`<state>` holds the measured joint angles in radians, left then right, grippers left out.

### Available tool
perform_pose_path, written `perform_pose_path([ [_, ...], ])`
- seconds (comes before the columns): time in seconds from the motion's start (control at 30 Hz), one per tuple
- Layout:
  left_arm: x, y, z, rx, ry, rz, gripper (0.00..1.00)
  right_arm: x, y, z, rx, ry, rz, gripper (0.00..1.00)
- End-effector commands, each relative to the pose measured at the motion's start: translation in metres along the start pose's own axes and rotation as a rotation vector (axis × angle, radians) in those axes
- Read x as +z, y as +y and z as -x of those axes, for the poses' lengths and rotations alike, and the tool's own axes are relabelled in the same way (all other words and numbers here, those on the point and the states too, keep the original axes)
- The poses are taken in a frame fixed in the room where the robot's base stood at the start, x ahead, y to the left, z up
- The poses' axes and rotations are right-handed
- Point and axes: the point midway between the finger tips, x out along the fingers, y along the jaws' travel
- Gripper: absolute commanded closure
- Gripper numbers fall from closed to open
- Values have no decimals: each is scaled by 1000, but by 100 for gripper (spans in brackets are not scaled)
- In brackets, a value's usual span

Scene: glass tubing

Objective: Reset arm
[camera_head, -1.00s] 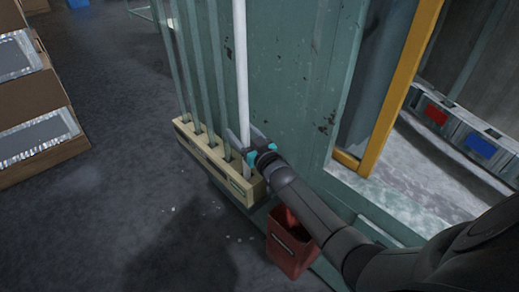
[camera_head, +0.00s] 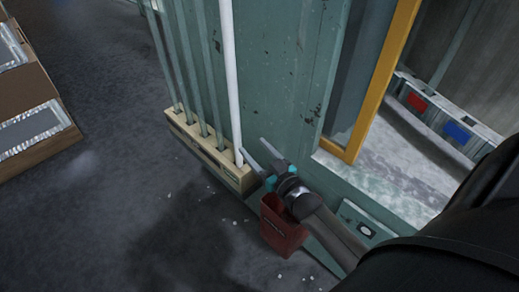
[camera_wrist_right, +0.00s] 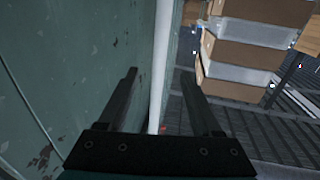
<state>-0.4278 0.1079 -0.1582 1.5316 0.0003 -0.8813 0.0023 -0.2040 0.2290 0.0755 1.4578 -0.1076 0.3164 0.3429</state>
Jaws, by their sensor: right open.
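My right gripper (camera_head: 254,147) is open, just right of the foot of a white tube (camera_head: 232,85). The white tube stands upright in the right end of a pale wooden rack (camera_head: 215,155), and I see no fingers closed on it. In the right wrist view the white tube (camera_wrist_right: 161,75) runs up between the two spread fingers of my right gripper (camera_wrist_right: 159,72), with the fingers apart from it. My left gripper is not in view.
Several clear glass tubes (camera_head: 187,60) stand in the same rack, left of the white one. A worn green panel (camera_head: 280,70) rises behind it. A red bin (camera_head: 282,232) hangs under my right wrist. Cardboard boxes (camera_head: 35,150) stand left; the floor between is clear.

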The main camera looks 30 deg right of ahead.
Motion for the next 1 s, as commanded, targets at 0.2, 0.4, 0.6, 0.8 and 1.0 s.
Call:
perform_pose_path([
  [0.2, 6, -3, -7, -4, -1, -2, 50, -1, 0, 13, 1, 0, 1, 34],
  [0.4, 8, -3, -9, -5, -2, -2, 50, 0, 0, 15, 1, 1, 1, 34],
  [0.6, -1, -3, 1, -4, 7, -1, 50, 4, -6, 16, 10, -56, 5, 34],
  [0.8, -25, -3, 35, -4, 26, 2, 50, 19, -25, 29, 37, -262, 23, 34],
  [1.0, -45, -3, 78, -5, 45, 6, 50, 30, -49, 59, 42, -504, 46, 34],
])
